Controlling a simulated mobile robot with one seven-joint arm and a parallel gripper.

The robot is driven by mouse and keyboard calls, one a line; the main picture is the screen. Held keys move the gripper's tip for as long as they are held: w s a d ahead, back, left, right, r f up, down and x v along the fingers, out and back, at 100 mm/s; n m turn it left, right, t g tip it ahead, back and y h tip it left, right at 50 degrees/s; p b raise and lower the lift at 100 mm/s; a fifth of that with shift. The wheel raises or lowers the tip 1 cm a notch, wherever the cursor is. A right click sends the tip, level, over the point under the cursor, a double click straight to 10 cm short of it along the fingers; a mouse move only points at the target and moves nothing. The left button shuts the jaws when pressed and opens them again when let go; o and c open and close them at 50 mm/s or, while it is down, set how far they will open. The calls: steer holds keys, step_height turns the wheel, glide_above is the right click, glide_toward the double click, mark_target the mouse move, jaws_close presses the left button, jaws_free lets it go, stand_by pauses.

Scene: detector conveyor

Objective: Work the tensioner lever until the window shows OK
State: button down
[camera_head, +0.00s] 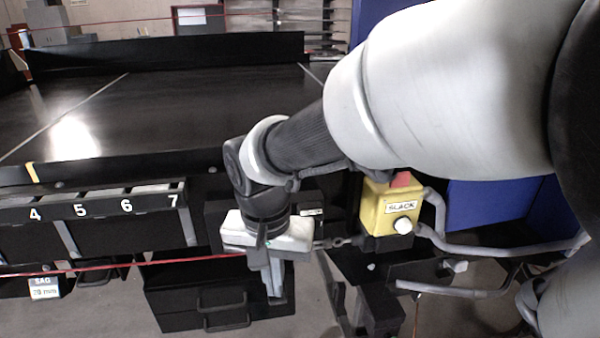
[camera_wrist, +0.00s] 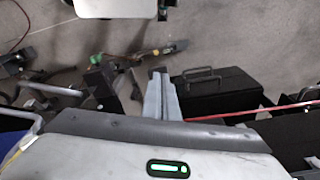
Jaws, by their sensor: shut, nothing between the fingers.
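A yellow switch box (camera_head: 390,210) stands right of my gripper in the head view. Its window (camera_head: 400,207) reads SLACK, with a white knob below and a red part on top. A red cord (camera_head: 150,262) runs from the left toward my gripper, and metal link hardware (camera_head: 340,242) sits between my gripper and the box. My gripper (camera_head: 274,290) points down, shut and empty, before a black handled box. The wrist view shows its fingers (camera_wrist: 160,75) together, apart from the cord. I cannot clearly pick out the tensioner lever; my arm hides part of this area.
The black box (camera_head: 200,305) with a handle is below the cord. A tag (camera_head: 44,287) reading SAG 70 mm hangs at left. The black conveyor bed (camera_head: 150,110) fills the back left. Grey bent tubes (camera_head: 490,247) and a blue panel (camera_head: 490,205) are at right.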

steer(key=shift+f, duration=0.45)
steer(key=shift+r, duration=0.15)
steer(key=shift+s+r, duration=0.1)
steer(key=shift+s, duration=0.2)
steer(key=shift+s+a+r+p, duration=0.1)
steer(key=shift+s+r+p, duration=0.1)
steer(key=shift+s, duration=0.4)
steer(key=shift+s+a+r+p, duration=0.1)
steer(key=shift+s+r, duration=0.05)
steer(key=shift+s, duration=0.45)
step_height(320, 180, up, 17)
steer(key=s+p, duration=0.1)
steer(key=p, duration=0.1)
steer(key=shift+s+r+p, duration=0.2)
steer(key=shift+s+p, duration=0.15)
steer(key=shift+p, duration=0.05)
